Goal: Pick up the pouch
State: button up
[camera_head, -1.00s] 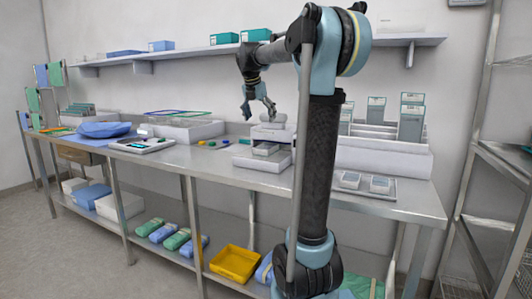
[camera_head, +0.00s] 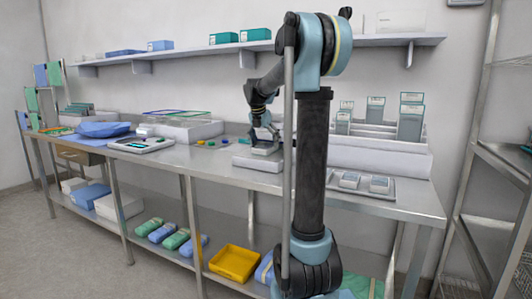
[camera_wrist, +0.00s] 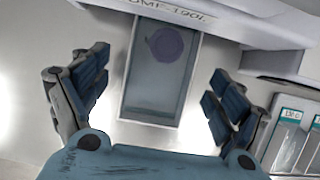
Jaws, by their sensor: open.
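My gripper (camera_wrist: 153,100) is open, with its two dark blue fingers spread apart in the wrist view. A flat grey-blue rectangle (camera_wrist: 155,85) with a round purple mark lies between and beyond the fingers, inside a pale frame; it may be the pouch, but I cannot be sure. Dark lettering stands on the white edge above it, partly cut off. In the head view my gripper (camera_head: 264,137) hangs close over a low white unit (camera_head: 252,163) on the steel bench. The arm hides part of that unit. No contact is visible.
Pouch-like packets with teal edges (camera_head: 411,122) stand in a white rack at the right; similar ones (camera_wrist: 288,140) show at the wrist view's right edge. A tray with small packs (camera_head: 365,184) lies on the bench (camera_head: 415,205). A shelf (camera_head: 380,40) runs above.

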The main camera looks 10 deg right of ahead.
jog(key=shift+x, duration=0.9)
jog(key=c, duration=1.1)
